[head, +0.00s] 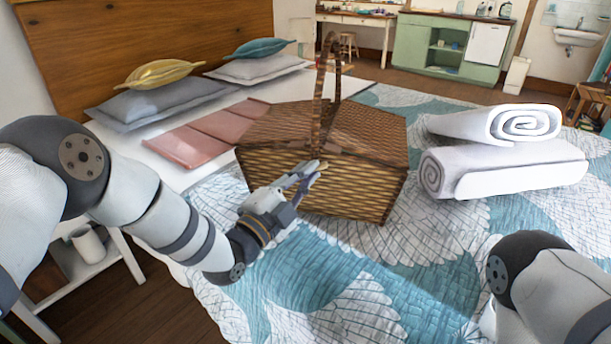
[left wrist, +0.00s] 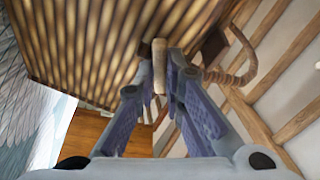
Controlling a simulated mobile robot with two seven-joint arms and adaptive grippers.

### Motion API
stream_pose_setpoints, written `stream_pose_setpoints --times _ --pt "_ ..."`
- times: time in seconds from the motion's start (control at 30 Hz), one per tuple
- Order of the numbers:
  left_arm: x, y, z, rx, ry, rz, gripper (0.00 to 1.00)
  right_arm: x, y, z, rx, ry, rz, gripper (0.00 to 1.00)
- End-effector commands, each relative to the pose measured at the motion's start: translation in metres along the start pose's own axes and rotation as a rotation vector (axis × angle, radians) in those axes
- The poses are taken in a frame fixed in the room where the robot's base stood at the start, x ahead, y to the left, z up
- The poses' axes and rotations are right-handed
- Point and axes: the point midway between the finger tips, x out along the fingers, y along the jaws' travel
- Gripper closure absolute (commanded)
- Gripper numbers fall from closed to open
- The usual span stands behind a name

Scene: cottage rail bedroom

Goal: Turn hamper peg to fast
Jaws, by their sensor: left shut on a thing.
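The wicker hamper (head: 285,175) stands upright on the bed with its lid down and its tall handle (head: 328,75) raised. My left gripper (head: 318,168) is at the hamper's near face, just under the lid edge. It is shut on the small wooden peg (head: 322,165). In the left wrist view the peg (left wrist: 159,62) is a pale short bar between the fingertips (left wrist: 159,85), with the woven hamper wall (left wrist: 80,40) behind it. A curved wicker piece (left wrist: 235,65) shows at the right there. The fingers partly hide the peg. My right gripper is out of view.
Rolled white towels (head: 505,165) lie on the bed right of the hamper. Folded pink cloths (head: 200,135) and pillows (head: 150,103) lie behind it to the left. A white bedside table (head: 85,270) stands by the left edge. The quilt (head: 400,270) in front is clear.

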Motion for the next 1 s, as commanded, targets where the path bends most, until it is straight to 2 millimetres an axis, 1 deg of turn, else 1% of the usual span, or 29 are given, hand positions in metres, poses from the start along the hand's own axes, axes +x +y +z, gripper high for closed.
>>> stream_pose_setpoints --times 0.07,0.7,1.0 --pt "-0.001 0.003 0.001 -0.066 -0.001 -0.025 1.0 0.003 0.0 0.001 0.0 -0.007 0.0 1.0" --pt "0.0 0.008 -0.002 -0.626 -0.002 -0.258 1.0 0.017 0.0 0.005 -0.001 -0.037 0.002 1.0" --pt "0.001 0.008 -0.003 -0.844 -0.001 -0.35 1.0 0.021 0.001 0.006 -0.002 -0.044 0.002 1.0"
